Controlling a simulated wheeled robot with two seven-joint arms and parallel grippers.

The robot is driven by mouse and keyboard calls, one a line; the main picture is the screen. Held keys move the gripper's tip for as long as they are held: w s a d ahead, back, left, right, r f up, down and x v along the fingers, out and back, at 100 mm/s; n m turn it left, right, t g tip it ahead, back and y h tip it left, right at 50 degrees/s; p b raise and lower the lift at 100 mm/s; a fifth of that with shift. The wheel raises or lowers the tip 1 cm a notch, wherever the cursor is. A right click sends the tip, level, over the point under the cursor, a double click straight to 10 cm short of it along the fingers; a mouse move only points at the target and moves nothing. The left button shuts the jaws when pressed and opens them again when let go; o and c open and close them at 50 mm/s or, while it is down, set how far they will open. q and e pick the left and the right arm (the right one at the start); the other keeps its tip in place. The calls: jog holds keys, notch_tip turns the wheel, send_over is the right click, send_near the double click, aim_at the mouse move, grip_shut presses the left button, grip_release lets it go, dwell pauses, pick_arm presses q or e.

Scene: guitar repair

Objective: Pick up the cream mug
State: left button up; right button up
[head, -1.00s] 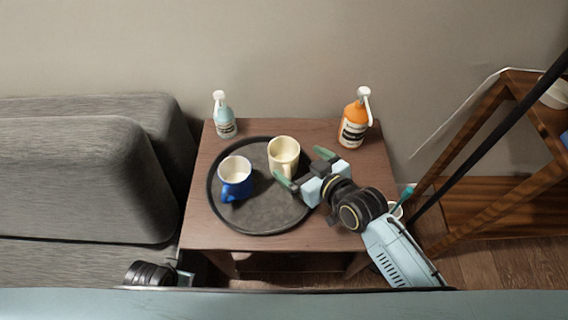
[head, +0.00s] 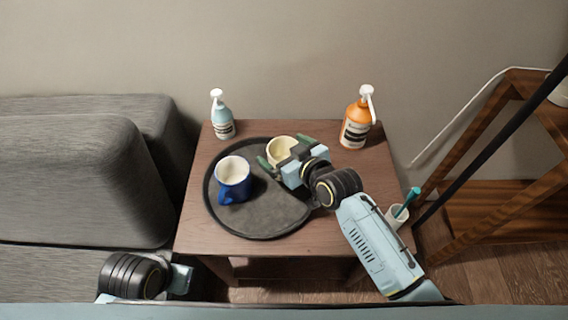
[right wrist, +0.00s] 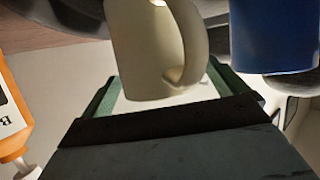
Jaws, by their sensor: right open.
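The cream mug (head: 281,149) stands on the dark round tray (head: 262,222), partly hidden behind my right gripper (head: 284,160). My right gripper is open, with its green fingers on either side of the mug. In the right wrist view the cream mug (right wrist: 143,50) and its handle fill the space ahead of the green fingers (right wrist: 155,95). I cannot tell whether the fingers touch it. My left gripper (head: 182,278) is at the lower left, off the table, and its fingers are not clear.
A blue mug (head: 233,190) stands on the tray left of the cream mug. A pale blue pump bottle (head: 222,118) and an orange pump bottle (head: 356,125) stand at the table's back corners. A white cup (head: 397,216) holding a teal item is near the right edge.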

jog(key=c, duration=1.2)
jog(key=shift+c, duration=1)
jog(key=shift+r, duration=0.25)
